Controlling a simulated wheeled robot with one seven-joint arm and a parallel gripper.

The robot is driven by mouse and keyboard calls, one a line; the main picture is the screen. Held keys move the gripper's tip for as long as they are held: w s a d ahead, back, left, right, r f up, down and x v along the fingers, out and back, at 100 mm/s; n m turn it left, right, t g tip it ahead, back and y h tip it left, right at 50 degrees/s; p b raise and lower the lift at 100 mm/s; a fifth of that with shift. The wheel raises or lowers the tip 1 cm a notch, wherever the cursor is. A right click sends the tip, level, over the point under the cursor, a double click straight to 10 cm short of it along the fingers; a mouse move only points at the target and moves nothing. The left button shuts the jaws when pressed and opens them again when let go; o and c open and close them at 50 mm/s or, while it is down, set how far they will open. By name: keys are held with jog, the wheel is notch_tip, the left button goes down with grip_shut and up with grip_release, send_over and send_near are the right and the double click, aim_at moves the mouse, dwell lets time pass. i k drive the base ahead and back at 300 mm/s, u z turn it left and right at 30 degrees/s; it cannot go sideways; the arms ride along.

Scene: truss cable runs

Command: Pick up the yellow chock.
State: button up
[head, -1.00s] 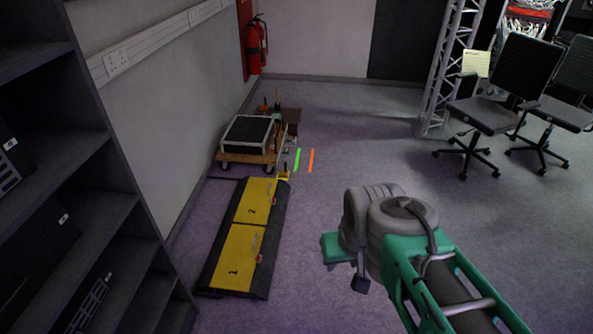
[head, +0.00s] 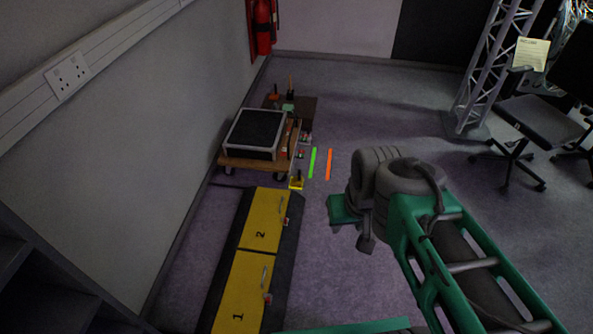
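A small yellow chock (head: 297,183) sits on the floor just past the far right corner of the yellow-and-black cable ramp, close to the front right corner of the wooden dolly. A dark upright part shows on it. My gripper (head: 365,240) hangs at the end of my green and grey arm, to the right of the ramp and nearer to me than the chock. It is clear of the chock. Its fingers are small and partly hidden by my wrist, so their opening cannot be made out.
The cable ramp (head: 262,222) lies along the left wall. The wooden dolly (head: 246,162) carries a dark-topped case (head: 256,130). Green (head: 312,163) and orange (head: 329,164) tape strips mark the floor. A truss (head: 487,75) and an office chair (head: 540,118) stand right. The floor between is open.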

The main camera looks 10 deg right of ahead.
aim_at(296, 180)
jog(key=z, duration=0.7)
jog(key=i, duration=3.8)
jog(key=u, duration=4.7)
